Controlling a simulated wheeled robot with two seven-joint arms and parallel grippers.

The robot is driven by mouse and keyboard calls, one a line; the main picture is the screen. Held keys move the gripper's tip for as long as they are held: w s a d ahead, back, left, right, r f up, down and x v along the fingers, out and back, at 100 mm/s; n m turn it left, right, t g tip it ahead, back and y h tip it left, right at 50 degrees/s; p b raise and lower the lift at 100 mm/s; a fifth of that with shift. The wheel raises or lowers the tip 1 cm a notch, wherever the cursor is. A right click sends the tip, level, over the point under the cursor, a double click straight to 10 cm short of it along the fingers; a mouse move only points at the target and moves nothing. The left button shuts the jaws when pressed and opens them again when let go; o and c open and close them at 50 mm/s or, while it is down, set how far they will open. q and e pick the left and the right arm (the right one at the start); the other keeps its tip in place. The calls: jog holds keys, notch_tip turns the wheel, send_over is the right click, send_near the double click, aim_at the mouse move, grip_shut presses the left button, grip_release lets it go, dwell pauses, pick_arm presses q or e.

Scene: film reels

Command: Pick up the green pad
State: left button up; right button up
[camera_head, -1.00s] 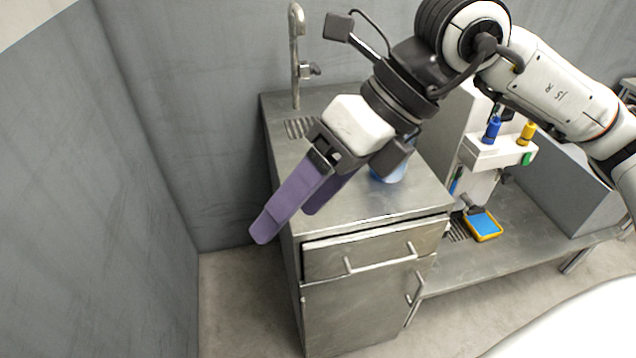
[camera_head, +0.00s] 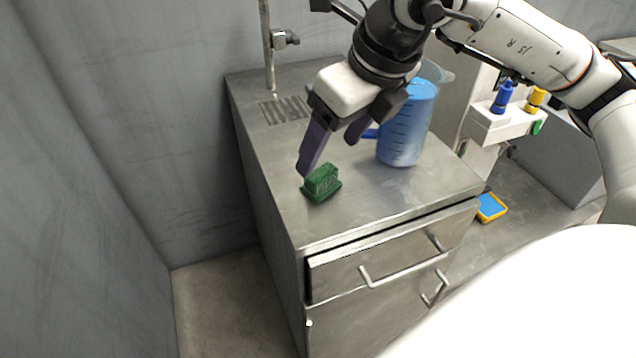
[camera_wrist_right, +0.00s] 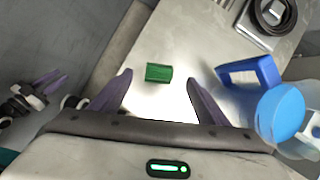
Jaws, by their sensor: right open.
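The green pad (camera_head: 321,184) is a small dark green block on the steel cabinet top, toward its left side. It also shows in the right wrist view (camera_wrist_right: 159,72), ahead of the fingertips and between their lines. My right gripper (camera_head: 328,158) is open and empty, with purple fingers. In the head view one fingertip is just above and behind the pad. In the right wrist view the fingers (camera_wrist_right: 158,85) stand apart on either side, with the pad nearer the left finger. My left gripper is not in the head view; a dark gripper with purple fingers shows at the left of the right wrist view (camera_wrist_right: 48,82).
A jug of blue liquid (camera_head: 405,130) with a blue handle stands right of the pad, close to my right gripper. A tap (camera_head: 268,50) and drain grille (camera_head: 284,109) are behind. The cabinet top (camera_head: 375,205) is clear in front. Walls stand at left and back.

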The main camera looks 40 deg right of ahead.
aim_at(322, 172)
jog(key=x, duration=0.5)
jog(key=b+x, duration=0.1)
jog(key=x, duration=0.1)
jog(key=shift+s+f, duration=0.2)
jog(key=shift+f, duration=0.05)
jog(key=c, duration=1.2)
notch_tip(322, 172, up, 10)
jog(key=shift+r+p, duration=0.1)
jog(key=shift+p, duration=0.85)
jog(key=o, duration=0.6)
jog(key=shift+c, duration=0.2)
jog(key=c, duration=0.4)
